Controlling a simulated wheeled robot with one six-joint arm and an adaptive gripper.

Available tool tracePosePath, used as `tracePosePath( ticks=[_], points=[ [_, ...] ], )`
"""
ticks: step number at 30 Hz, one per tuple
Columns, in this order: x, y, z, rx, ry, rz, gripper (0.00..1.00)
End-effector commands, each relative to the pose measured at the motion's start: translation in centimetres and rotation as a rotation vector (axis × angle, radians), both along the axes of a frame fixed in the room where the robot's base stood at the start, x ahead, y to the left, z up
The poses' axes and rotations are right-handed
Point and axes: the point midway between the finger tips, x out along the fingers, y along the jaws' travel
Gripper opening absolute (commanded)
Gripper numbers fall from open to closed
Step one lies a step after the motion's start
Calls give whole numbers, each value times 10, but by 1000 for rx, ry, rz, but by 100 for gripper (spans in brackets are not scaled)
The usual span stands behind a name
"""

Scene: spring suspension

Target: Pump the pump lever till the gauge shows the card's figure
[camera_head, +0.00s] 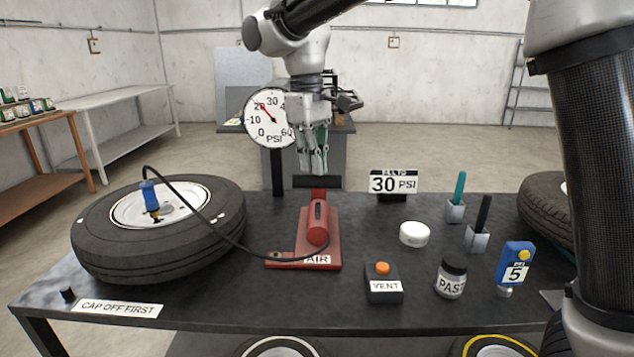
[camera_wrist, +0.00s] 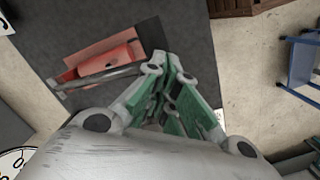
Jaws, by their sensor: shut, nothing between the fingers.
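The red pump (camera_head: 318,230), labelled AIR, stands mid-table; it also shows in the wrist view (camera_wrist: 105,62). Its lever has a black crossbar handle (camera_head: 317,182) on a red stem. The card (camera_head: 394,182) reads 30 PSI. My gripper (camera_head: 314,172) is shut and empty, its fingertips just above the handle in the head view; whether they touch it I cannot tell. Green finger pads show in the wrist view (camera_wrist: 170,105).
A hose runs from the pump to a blue chuck (camera_head: 148,193) on the left tyre (camera_head: 100,245). A vent button (camera_head: 384,283), a white puck (camera_head: 414,234), a jar (camera_head: 451,278), pens in holders and a blue gauge (camera_head: 515,265) stand to the right.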

Motion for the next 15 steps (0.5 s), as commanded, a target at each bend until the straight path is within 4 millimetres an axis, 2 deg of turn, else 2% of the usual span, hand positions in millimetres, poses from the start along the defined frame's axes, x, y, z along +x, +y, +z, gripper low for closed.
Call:
tracePosePath(
  ticks=[6, 15],
  points=[
    [-1, -1, -11, 0, 0, 0, 0],
    [-1, -1, -11, 0, 0, 0, 0]
  ],
)
